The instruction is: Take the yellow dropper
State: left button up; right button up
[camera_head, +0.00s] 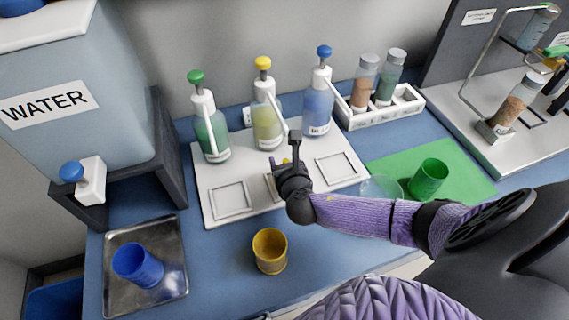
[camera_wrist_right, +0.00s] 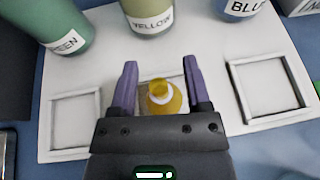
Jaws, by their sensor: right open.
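A small yellow piece with a white ring, which looks like the yellow dropper (camera_wrist_right: 163,95), shows between the fingers in the right wrist view, over the middle square frame of the white tray (camera_head: 223,163). In the head view my right gripper mostly hides it. My right gripper (camera_head: 287,160) is open, with one finger on each side of the dropper (camera_wrist_right: 162,88); I cannot tell whether they touch. The yellow bottle (camera_head: 267,125) with a yellow knob stands just behind. My left gripper is out of view.
The green bottle (camera_head: 210,135) and blue bottle (camera_head: 318,108) flank the yellow one. A yellow cup (camera_head: 270,251) stands in front, and a blue cup (camera_head: 137,265) sits on a metal tray (camera_head: 174,232) at left. A green cup (camera_head: 428,178) is on a green mat (camera_head: 395,161).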

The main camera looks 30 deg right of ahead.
jog(key=shift+w+d+f, duration=0.15)
jog(key=shift+w+f, duration=0.05)
jog(key=shift+w, duration=0.25)
grip_shut()
jog(key=shift+s+r, duration=0.1)
jog(key=shift+r, duration=0.05)
